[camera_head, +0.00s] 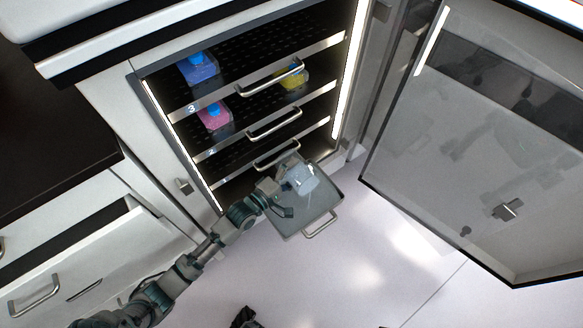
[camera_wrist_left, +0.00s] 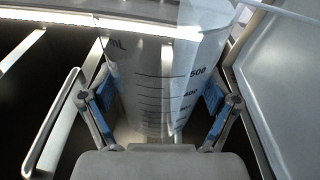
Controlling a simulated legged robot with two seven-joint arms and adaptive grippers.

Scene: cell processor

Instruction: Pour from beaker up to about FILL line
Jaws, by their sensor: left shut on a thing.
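The clear beaker (camera_head: 302,179) is at the front of the open cabinet, over a pulled-out tray. In the left wrist view the beaker (camera_wrist_left: 160,85) fills the middle, with dark graduation marks and the numbers 500 and 400. My left gripper (camera_head: 284,192) is shut on it, with a blue-padded finger on each side of its wall. The level of any liquid in it is hard to make out. I cannot make out a FILL line. My right gripper is not clearly in view.
A grey see-through tray (camera_head: 290,224) with a handle extends from the cabinet's lowest level. Shelves above hold flasks: blue (camera_head: 199,72), pink (camera_head: 215,117) and yellow (camera_head: 292,76). The glass door (camera_head: 480,170) stands open at right. A drawer unit (camera_head: 100,225) stands at left.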

